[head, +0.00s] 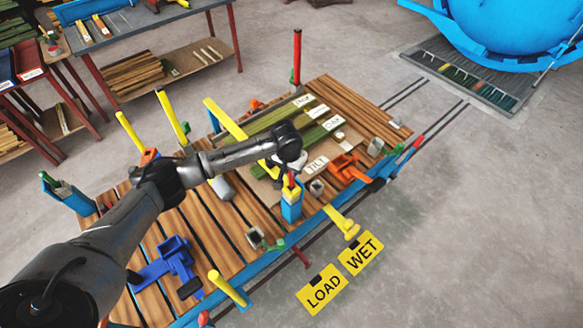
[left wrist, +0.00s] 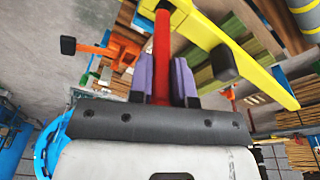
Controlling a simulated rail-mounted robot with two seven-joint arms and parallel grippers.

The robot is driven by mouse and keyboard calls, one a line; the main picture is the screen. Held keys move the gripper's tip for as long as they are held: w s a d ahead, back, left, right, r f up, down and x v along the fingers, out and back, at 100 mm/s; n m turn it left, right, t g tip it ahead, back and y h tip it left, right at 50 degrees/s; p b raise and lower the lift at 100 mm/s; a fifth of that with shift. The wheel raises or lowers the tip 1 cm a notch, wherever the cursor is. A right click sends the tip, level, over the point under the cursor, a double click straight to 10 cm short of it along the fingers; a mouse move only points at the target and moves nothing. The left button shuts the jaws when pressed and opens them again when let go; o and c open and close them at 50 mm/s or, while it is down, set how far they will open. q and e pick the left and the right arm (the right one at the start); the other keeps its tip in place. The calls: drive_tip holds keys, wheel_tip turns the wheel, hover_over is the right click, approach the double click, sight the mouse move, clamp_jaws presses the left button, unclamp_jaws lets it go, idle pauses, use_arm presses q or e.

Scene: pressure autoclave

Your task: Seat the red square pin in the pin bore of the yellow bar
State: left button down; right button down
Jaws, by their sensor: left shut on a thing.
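My left gripper (left wrist: 162,85) is shut on the red square pin (left wrist: 161,55), held between two purple pads in the left wrist view. The pin's far end overlaps a yellow part there; I cannot tell if it is in a bore. The yellow bar (left wrist: 245,50) slants past the right of the pin. In the head view the long yellow bar (head: 224,117) lies over the cart, partly hidden by my left arm. A small red tip (head: 291,180) shows below my arm, above a blue post (head: 291,207); the gripper's jaws are mostly hidden there. My right gripper is not in view.
The slatted wooden cart (head: 205,225) carries a blue clamp (head: 172,262), an orange clamp (head: 346,168) and labelled green strips. Yellow posts and a red post (head: 297,58) stand up around it. LOAD (head: 322,290) and WET (head: 361,253) signs lie by open floor.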

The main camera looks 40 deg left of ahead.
use_arm(q)
drive_tip(key=shift+f, duration=0.2)
drive_tip(key=shift+f, duration=0.25)
drive_tip(key=c, duration=1)
unclamp_jaws()
drive_tip(key=shift+c, duration=0.2)
